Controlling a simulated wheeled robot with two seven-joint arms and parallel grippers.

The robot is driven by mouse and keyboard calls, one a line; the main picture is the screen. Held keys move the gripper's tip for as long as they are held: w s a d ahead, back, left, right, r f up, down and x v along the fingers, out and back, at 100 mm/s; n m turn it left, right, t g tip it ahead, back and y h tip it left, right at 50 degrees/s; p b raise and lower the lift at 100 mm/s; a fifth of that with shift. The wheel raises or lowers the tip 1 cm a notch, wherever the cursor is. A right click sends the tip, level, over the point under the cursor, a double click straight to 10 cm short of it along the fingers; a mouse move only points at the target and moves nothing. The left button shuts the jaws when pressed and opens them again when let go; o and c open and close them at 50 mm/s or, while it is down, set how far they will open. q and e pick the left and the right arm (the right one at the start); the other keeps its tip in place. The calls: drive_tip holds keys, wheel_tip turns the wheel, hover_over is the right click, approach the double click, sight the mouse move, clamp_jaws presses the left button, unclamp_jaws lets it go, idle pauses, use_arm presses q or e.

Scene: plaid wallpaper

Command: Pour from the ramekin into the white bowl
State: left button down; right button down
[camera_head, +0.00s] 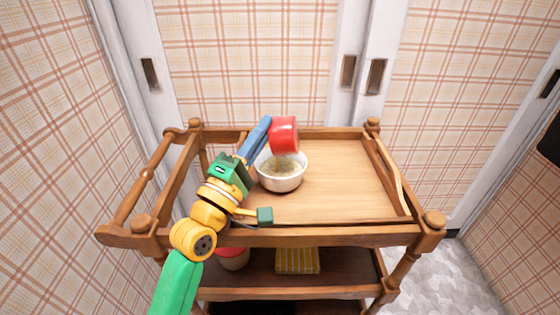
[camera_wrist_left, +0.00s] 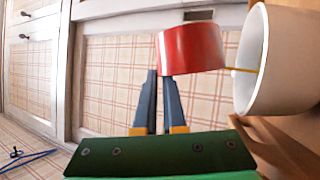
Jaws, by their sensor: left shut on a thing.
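The red ramekin (camera_head: 284,134) is held tilted above the white bowl (camera_head: 281,181), which stands upright on the cart's wooden top. A thin yellowish stream falls from the ramekin toward the bowl, and small yellowish contents show inside the bowl. My left gripper (camera_head: 265,128) is shut on the ramekin's side. In the left wrist view its blue-grey fingers meet the red ramekin (camera_wrist_left: 190,49), with the white bowl (camera_wrist_left: 285,60) to the right and a thin yellow streak between them. The ramekin's inside is hidden from both views. My right gripper is not in view.
The wooden cart top (camera_head: 345,180) is clear to the right of the bowl, with raised rails around it. On the lower shelf are a yellow striped cloth-like item (camera_head: 298,261) and a red-and-tan container (camera_head: 233,258). Plaid walls stand close behind and left.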

use_arm(q)
drive_tip(key=shift+a+f+n+t+y, duration=0.1)
drive_tip(key=shift+a+n+t+y, duration=0.15)
drive_tip(key=shift+n, duration=0.35)
